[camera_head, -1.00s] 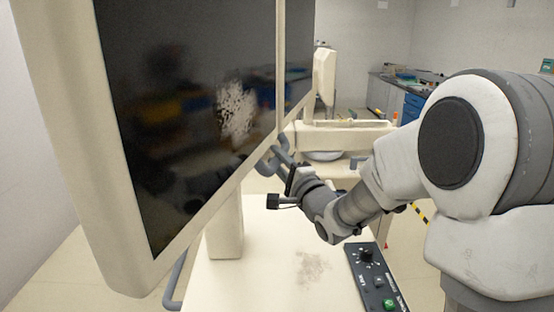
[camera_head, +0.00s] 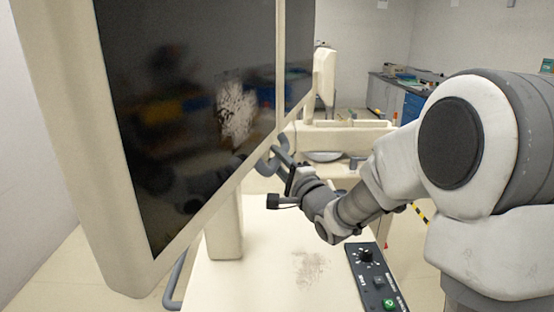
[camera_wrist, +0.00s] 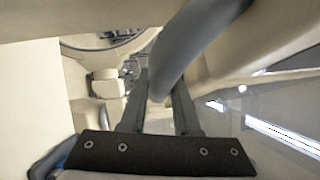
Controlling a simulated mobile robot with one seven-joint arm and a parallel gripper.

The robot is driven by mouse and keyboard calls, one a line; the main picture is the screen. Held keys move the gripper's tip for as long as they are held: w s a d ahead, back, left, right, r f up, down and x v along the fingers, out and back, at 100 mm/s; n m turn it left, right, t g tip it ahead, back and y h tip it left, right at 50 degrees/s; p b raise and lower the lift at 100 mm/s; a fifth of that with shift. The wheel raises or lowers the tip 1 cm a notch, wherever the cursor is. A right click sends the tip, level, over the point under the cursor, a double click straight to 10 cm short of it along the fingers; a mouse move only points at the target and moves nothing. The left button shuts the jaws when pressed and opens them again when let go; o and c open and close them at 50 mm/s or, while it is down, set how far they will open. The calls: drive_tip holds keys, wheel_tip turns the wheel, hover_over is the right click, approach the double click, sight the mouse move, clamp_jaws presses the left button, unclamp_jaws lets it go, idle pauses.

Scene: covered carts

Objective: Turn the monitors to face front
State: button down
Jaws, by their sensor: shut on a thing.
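A large monitor (camera_head: 180,110) with a dark screen and cream frame fills the left of the head view, its screen angled toward the right. A second dark monitor (camera_head: 298,60) adjoins its far edge. Grey tubular handles (camera_head: 265,165) show below the monitors' lower edges. My gripper (camera_head: 285,163) is at a grey handle under the far monitor. In the wrist view, my gripper (camera_wrist: 160,95) has its fingers on either side of a thick grey curved handle (camera_wrist: 190,45) and is shut on it. The far end of the handle is hidden in the head view.
A cream cart top (camera_head: 265,270) with a black control panel (camera_head: 377,280) lies below the monitors and my arm. A cream post (camera_head: 224,225) stands under the near monitor. Another cart (camera_head: 340,137) stands behind, and a bench (camera_head: 400,95) is at the back wall.

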drive_tip(key=shift+w+r, duration=0.1)
drive_tip(key=shift+r, duration=0.05)
drive_tip(key=shift+w+d+r+n+g+y+p, duration=0.15)
drive_tip(key=shift+w+d+n+g+y+p, duration=0.2)
drive_tip(key=shift+w+n+y+p, duration=0.3)
drive_tip(key=shift+w+d+r+n+g+y+p, duration=0.1)
drive_tip(key=shift+w+n+g+y+p, duration=0.25)
drive_tip(key=shift+w+g+y+p, duration=0.35)
drive_tip(key=shift+w+n+g+y+p, duration=0.6)
drive_tip(key=shift+w+y+p, duration=0.3)
drive_tip(key=shift+y+p, duration=0.15)
drive_tip(key=shift+w+f+n+g, duration=0.2)
drive_tip(key=shift+f+n+g, duration=0.05)
drive_tip(key=shift+n, duration=0.05)
drive_tip(key=c, duration=0.7)
unclamp_jaws()
drive_tip(key=shift+o, duration=0.2)
drive_tip(key=shift+f, duration=0.1)
